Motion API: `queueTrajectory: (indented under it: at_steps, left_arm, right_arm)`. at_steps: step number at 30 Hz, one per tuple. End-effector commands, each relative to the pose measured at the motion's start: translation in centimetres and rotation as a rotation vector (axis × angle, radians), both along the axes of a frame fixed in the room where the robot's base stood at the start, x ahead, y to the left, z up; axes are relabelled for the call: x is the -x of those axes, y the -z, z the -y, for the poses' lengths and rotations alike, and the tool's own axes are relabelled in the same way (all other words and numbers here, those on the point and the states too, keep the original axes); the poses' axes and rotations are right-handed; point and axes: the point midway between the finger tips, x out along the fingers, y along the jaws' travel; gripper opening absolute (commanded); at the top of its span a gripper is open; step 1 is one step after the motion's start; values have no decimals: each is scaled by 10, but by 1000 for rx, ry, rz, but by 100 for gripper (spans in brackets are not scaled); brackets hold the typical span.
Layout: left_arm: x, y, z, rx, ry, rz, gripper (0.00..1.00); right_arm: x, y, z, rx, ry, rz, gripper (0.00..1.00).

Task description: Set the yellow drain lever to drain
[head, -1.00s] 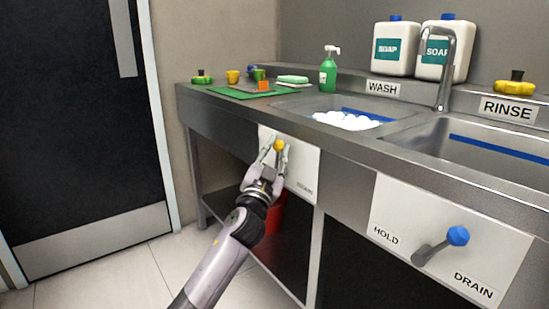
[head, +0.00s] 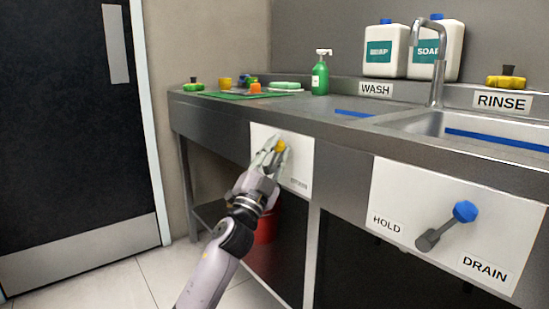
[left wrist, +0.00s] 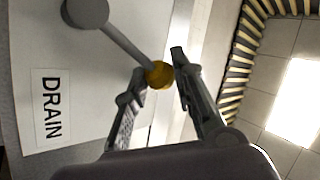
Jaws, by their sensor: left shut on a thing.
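The yellow drain lever (head: 281,146) has a round yellow knob and sits on a white panel (head: 298,160) below the wash basin. In the left wrist view its knob (left wrist: 160,74) is at the end of a grey rod that runs to a round pivot (left wrist: 86,10). A DRAIN label (left wrist: 50,110) shows on the panel beside it. My left gripper (head: 274,148) is shut on the knob, with one finger on each side in the left wrist view (left wrist: 158,72). The gripper and arm hide the panel's lower left in the head view. My right gripper is not in view.
A blue-knobbed lever (head: 465,211) on the right panel stands between HOLD and DRAIN. A red bucket (head: 266,226) is under the counter behind my arm. The counter's front edge (head: 340,132) runs above the panels. The floor at left is clear.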

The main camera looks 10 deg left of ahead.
Motion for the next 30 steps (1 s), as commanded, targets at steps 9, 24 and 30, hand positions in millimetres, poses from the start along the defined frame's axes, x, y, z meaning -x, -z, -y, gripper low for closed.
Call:
queueTrajectory:
  at_steps: [9,24,30]
  left_arm:
    - [1,2,2,-15,2,8,0]
    - [1,2,2,-13,2,7,33]
    - [5,5,0,-12,1,7,33]
  right_arm:
    - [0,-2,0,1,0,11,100]
    - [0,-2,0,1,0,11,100]
    - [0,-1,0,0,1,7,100]
